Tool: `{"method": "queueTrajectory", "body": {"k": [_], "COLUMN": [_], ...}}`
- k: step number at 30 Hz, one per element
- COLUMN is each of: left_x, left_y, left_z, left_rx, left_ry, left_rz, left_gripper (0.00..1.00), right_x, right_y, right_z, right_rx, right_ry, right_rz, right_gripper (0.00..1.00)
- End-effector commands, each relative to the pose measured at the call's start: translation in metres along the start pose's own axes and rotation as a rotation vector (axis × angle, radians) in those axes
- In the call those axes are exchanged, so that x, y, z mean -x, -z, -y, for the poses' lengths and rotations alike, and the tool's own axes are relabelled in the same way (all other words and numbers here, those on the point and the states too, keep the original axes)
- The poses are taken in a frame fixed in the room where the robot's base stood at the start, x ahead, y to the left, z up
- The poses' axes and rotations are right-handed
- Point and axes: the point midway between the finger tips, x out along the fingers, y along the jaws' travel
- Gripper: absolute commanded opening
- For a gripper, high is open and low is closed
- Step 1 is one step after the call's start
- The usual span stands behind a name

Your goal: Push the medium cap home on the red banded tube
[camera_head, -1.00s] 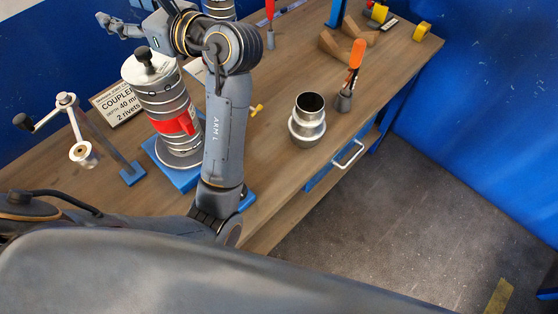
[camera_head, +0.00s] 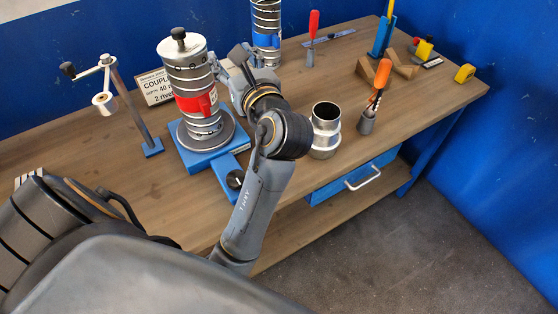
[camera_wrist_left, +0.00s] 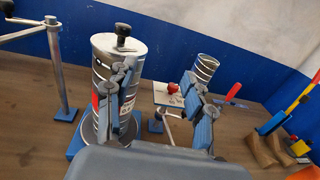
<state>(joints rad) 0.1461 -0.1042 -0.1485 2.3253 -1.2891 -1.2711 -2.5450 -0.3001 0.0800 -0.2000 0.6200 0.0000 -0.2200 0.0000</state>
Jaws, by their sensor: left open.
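The red banded tube (camera_head: 188,82) is a silver spiral duct standing upright on a blue base, with a red band around its middle. A metal cap with a black knob (camera_head: 179,36) sits upright on its top; I cannot tell how deep it is seated. It also shows in the left wrist view (camera_wrist_left: 118,43). My left gripper (camera_head: 230,74) is just right of the tube, below the cap's top, partly hidden by its own arm. In the left wrist view its fingers (camera_wrist_left: 163,97) are spread with nothing between them; the left finger overlaps the tube. My right gripper is not in view.
A crank stand (camera_head: 128,98) is left of the tube, with a sign (camera_head: 155,88) behind. A blue-banded tube (camera_head: 266,30) stands behind. A metal collar (camera_head: 325,130) and an orange-handled tool (camera_head: 380,78) are to the right. The front left of the bench is clear.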

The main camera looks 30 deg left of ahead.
Motion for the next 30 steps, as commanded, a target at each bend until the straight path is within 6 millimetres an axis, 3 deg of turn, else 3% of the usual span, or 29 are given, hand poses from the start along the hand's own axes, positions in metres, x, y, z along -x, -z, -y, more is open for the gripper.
{"method": "queueTrajectory", "body": {"k": [1,15,30], "left_x": [0.003,0.044,0.096], "left_y": [0.015,0.096,0.168], "left_z": [0.002,0.022,0.030], "left_rx": [-0.003,-0.007,-0.005], "left_ry": [0.035,0.363,0.641], "left_rz": [-0.001,0.000,0.006], "left_gripper": [0.53,0.53,0.53], "right_x": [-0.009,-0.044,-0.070], "right_y": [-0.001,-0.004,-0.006], "right_z": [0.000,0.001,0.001], "right_rx": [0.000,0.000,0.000], "right_ry": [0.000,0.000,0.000], "right_rz": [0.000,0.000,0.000], "right_gripper": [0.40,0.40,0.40]}}
